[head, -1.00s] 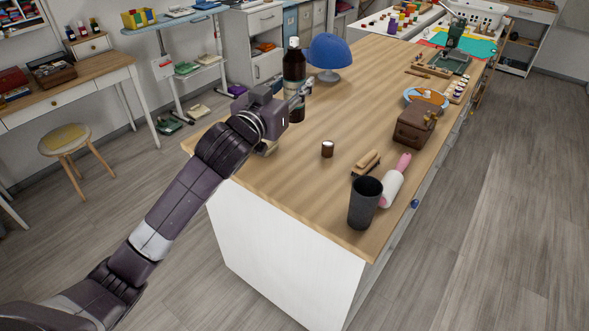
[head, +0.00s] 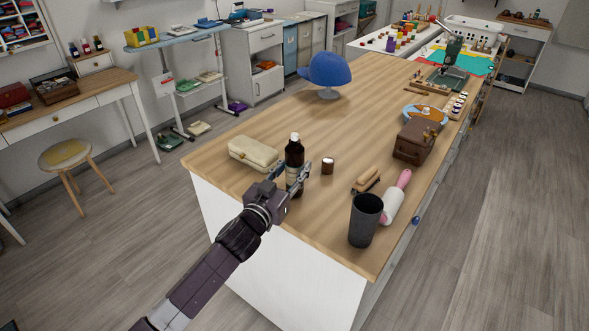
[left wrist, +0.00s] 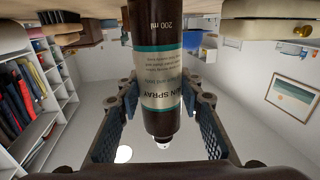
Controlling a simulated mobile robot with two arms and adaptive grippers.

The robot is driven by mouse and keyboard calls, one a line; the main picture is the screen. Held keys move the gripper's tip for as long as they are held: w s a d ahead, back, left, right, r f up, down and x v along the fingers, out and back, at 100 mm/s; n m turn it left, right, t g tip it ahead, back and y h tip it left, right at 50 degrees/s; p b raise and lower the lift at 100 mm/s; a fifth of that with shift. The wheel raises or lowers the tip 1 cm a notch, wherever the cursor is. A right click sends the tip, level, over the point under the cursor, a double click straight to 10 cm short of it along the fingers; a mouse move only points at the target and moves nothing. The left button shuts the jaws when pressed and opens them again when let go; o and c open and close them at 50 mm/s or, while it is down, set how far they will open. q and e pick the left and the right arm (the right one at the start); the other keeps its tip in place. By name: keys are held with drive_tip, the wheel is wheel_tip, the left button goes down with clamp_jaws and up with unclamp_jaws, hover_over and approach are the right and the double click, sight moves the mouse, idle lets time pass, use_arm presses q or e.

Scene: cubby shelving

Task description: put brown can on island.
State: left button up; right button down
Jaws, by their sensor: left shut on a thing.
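My left gripper (head: 294,180) is shut on a dark brown spray bottle (head: 294,151) with a black body and pale cap. The bottle is upright over the near left part of the wooden island (head: 300,120); I cannot tell whether its base touches the top. In the left wrist view the bottle (left wrist: 158,80), with a teal and cream label, appears upside down between the finger pads. A small brown jar (head: 327,165) with a light top stands on the island just right of the bottle. My right gripper is not in view.
A cream case (head: 253,153) lies left of the bottle. A brush (head: 367,180), a dark cup (head: 365,220), a pink-handled roller (head: 395,200) and a brown box (head: 413,143) stand to the right. A blue cap (head: 325,70) is farther back. The middle of the island is clear.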

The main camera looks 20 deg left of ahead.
use_arm(q)
drive_tip(key=shift+f, duration=0.15)
drive_tip(key=shift+f, duration=0.2)
drive_tip(key=o, duration=1.4)
drive_tip(key=shift+c, duration=0.2)
drive_tip(key=shift+r, duration=0.15)
drive_tip(key=s+a+b, duration=0.1)
drive_tip(key=s+a, duration=0.1)
drive_tip(key=s, duration=1)
